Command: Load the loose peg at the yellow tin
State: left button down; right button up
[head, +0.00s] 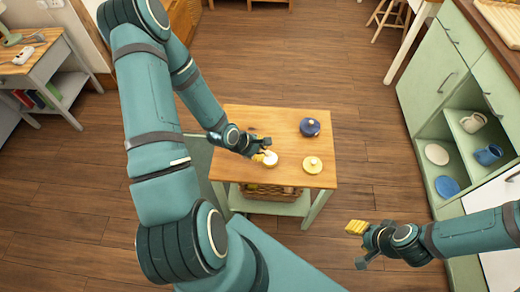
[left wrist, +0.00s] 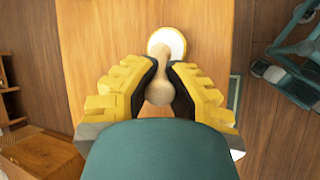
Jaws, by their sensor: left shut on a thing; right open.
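My left gripper (head: 264,151) is over the small wooden table, close to a round cream-white tin (head: 270,158). In the left wrist view its yellow-padded fingers (left wrist: 160,75) are shut on a pale wooden peg (left wrist: 160,92). The peg has a rounded near end and a narrower far part that overlaps the round white top with a yellow rim (left wrist: 167,42); I cannot tell whether they touch. A yellow tin (head: 312,165) with a small knob stands right of it on the table. My right gripper (head: 359,245) is open and empty, right of the table's front corner.
A dark blue lidded tin (head: 310,127) stands at the table's back right. The wooden table (head: 240,115) has a lower shelf with a basket (head: 262,191). A green cabinet (head: 435,80) with dishes is at the right, a desk (head: 30,60) at the left. Floor around the table is clear.

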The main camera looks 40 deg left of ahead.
pick_arm(q)
jog(key=shift+f+b, duration=0.4)
jog(key=shift+f, duration=0.2)
dwell(0.8)
jog(key=shift+f, duration=0.1)
dwell(1.1)
notch_tip(320, 180, up, 5)
jog(key=p, duration=0.4)
jog(key=shift+p, duration=0.35)
jog(key=shift+r+p, duration=0.95)
jog(key=shift+r, duration=0.15)
jog(key=shift+d, duration=0.1)
